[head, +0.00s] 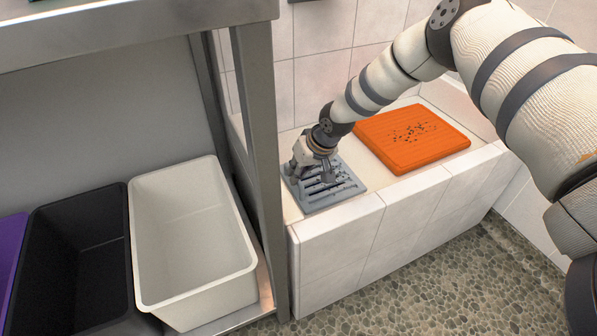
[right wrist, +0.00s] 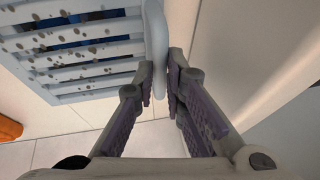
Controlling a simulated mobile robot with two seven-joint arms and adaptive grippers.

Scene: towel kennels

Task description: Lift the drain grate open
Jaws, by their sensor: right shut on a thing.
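The grey slotted drain grate (head: 328,192) lies on the white tiled ledge at its left end, next to the metal post. Dark specks dot its bars. My right gripper (head: 313,175) comes down over the grate's back left part in the head view. In the right wrist view the grate (right wrist: 80,72) fills the upper left, and its rounded grey-blue edge bar (right wrist: 157,50) runs between the fingertips. My right gripper (right wrist: 162,85) is shut on that bar. The head view does not show clearly whether the grate is raised. My left gripper is not in view.
An orange ribbed mat (head: 400,160) with dark specks lies on the tiled ledge (head: 340,215) right of the grate. A metal rack post (head: 262,150) stands close on the left. A white bin (head: 165,290), a black bin (head: 60,212) and a purple bin (head: 10,245) sit on the rack's shelf.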

